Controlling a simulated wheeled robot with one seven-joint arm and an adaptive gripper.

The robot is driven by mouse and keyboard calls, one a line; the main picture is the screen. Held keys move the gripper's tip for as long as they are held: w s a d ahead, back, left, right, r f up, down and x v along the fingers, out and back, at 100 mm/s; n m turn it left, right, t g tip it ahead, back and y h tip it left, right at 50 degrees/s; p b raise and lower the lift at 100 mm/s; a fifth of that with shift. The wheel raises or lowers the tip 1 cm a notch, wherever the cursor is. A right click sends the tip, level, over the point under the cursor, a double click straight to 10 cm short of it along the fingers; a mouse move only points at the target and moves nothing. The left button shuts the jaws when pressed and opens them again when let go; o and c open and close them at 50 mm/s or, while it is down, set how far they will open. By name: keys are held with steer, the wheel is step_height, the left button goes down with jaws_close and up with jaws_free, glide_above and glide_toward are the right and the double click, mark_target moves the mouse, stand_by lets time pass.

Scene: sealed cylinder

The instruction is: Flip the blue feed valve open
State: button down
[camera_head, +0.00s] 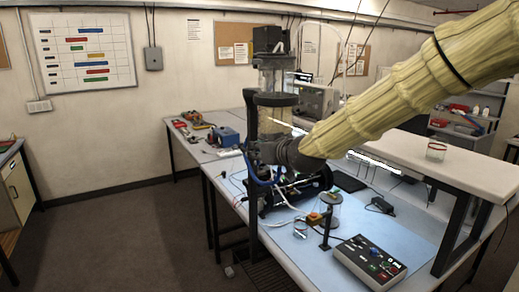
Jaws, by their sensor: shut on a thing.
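My arm comes in from the upper right in a pale yellow sleeve. Its dark end, my gripper (262,152), is at the lower part of a clear upright cylinder (277,78) with dark end caps. The gripper is shut at the dark fittings there. The fingertips are small and dark, and what lies between them is largely hidden. A blue curved line (256,178) runs just below the gripper. The blue feed valve's handle does not stand out clearly, and I cannot tell its angle.
A control box (369,262) with coloured buttons lies on the blue-topped bench (400,240). Open floor (120,240) lies to the left.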

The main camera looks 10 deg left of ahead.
stand_by(0.3)
steer(key=c, duration=1.5)
jaws_free()
steer(key=shift+f, duration=0.1)
steer(key=s+d+t+y+b, duration=0.2)
steer(key=s+d+b, duration=0.55)
steer(key=s, duration=0.25)
steer(key=shift+s+d+f+m+g+h, duration=0.15)
steer(key=shift+d+f+m+g+h, duration=0.7)
steer(key=shift+f, duration=3.95)
steer(key=shift+s+d+f+m+h, duration=0.1)
steer(key=shift+d+f+m+h, duration=0.75)
steer(key=shift+f, duration=3.9)
steer(key=shift+s+d+f+g+h, duration=0.3)
steer(key=shift+d+f, duration=1.25)
steer(key=shift+f, duration=3.25)
